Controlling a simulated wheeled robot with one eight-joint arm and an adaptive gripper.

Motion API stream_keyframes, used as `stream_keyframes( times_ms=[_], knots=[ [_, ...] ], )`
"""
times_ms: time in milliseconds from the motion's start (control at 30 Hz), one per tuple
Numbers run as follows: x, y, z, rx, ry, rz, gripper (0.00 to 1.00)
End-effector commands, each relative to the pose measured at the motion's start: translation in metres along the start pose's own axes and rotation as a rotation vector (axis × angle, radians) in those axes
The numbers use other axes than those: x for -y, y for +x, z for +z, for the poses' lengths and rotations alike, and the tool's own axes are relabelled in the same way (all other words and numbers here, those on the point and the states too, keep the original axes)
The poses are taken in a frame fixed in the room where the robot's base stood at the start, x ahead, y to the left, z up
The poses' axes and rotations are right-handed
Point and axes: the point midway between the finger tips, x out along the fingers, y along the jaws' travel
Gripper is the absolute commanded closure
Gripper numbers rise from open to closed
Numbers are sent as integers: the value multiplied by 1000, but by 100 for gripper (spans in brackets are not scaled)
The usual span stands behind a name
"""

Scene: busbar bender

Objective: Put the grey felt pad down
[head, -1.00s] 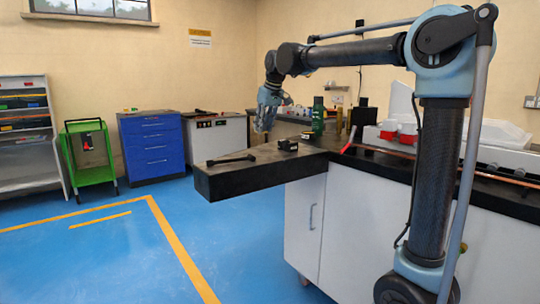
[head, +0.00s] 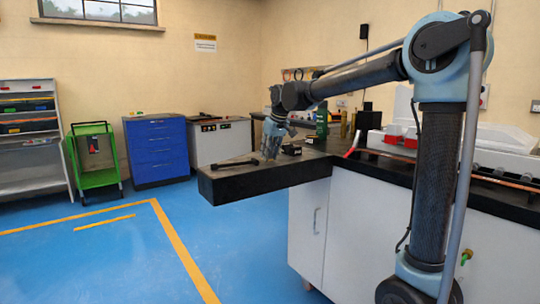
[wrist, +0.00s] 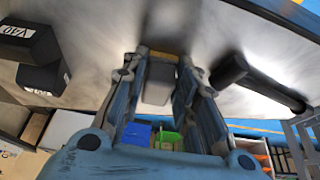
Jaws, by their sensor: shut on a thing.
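My gripper (head: 270,150) is low over the black worktop (head: 255,181), between a black bar-like tool and a small black block. In the wrist view my gripper (wrist: 163,60) points at the pale, shiny-looking top, its fingers closed around a small grey piece, which I take for the grey felt pad (wrist: 158,84). A thin yellowish strip shows at the fingertips. In the head view the pad is too small to make out. I cannot tell whether it touches the worktop.
The black bar-like tool (head: 236,163) lies left of my gripper; it also shows in the wrist view (wrist: 258,83). The black block (head: 291,150) stands close on the right. A green bottle (head: 321,121) stands further back. The worktop's front left end is clear.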

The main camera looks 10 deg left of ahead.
Motion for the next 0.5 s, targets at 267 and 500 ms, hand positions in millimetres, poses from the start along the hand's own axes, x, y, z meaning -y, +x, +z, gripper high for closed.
stream_keyframes(
  times_ms=[267, 500],
  knots=[
    [0, 1, 0, 0, 0, 0, 53],
    [0, 1, 0, 0, 0, 0, 53]
  ],
)
